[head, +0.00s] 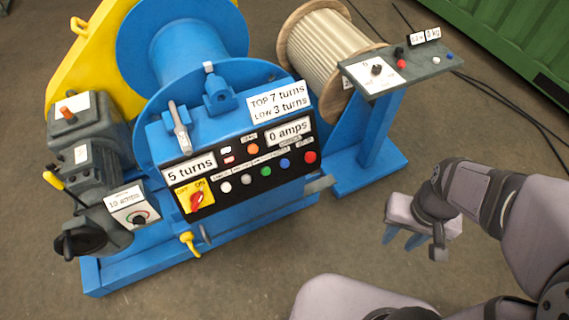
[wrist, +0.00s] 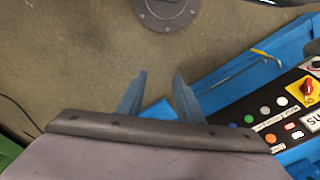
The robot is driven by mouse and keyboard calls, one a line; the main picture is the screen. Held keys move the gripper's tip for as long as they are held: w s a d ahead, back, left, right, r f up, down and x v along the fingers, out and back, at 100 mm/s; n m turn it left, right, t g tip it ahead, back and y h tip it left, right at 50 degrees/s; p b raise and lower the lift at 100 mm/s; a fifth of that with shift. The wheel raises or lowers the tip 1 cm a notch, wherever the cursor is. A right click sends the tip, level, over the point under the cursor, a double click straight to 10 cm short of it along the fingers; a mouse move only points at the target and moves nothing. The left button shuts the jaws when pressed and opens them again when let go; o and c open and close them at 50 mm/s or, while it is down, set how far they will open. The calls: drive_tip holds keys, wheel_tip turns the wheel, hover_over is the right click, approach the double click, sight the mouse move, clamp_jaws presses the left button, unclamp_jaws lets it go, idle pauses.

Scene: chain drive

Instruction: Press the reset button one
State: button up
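The black control panel (head: 235,192) sits on the front of the blue winch machine. A lower row holds white, grey, green (head: 266,171), blue (head: 285,163) and red (head: 310,157) buttons, with an orange one (head: 253,149) above. Their small labels are too blurred to read, so I cannot tell which is the reset button. My gripper (head: 403,240) is empty, right of the panel and apart from it, with its fingers pointing down. In the wrist view my gripper (wrist: 159,76) shows two blue fingers spread apart; the green button (wrist: 248,119) and blue button (wrist: 233,125) are at right.
A red rotary switch (head: 197,199) on a yellow plate is at the panel's left. A blue stand with a small grey control box (head: 395,72) rises behind my gripper. A yellow-handled lever (head: 188,240) sticks out below the panel.

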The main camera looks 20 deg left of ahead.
idle(0.3)
clamp_jaws()
idle(1.6)
